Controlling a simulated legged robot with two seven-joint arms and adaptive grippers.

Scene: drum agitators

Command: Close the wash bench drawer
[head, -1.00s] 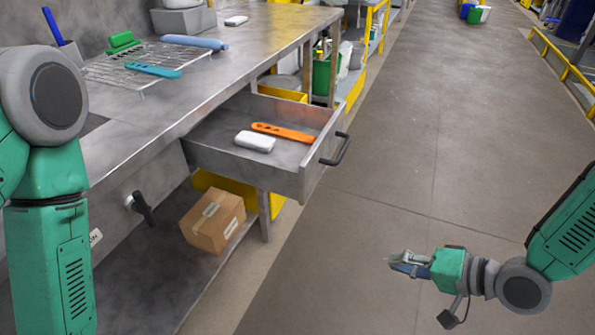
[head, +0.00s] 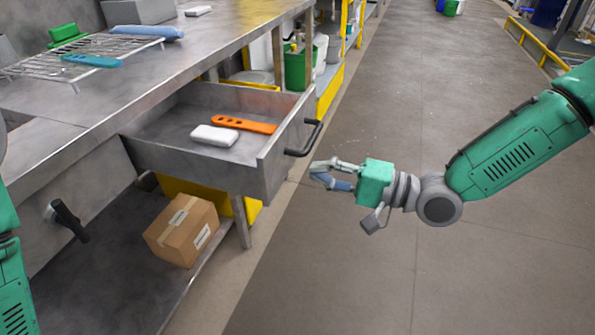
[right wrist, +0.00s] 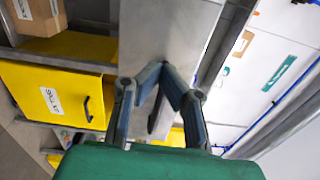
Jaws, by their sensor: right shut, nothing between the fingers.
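The wash bench drawer (head: 200,155) is pulled out from the grey metal bench (head: 130,85). Its dark handle (head: 306,138) is on the front panel facing right. A white block (head: 214,135) and an orange tool (head: 244,125) lie inside. My right gripper (head: 318,172) is shut and empty, just right of the drawer front and a little below the handle, with a small gap visible. In the right wrist view its fingertips (right wrist: 163,70) meet in front of a grey metal panel. My left gripper is out of view; only part of the left arm shows.
A cardboard box (head: 182,230) stands on the shelf under the drawer. A dark lever (head: 70,220) sticks out of the bench front. A wire rack (head: 70,65) with tools lies on the bench top. The floor (head: 370,260) on the right is clear.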

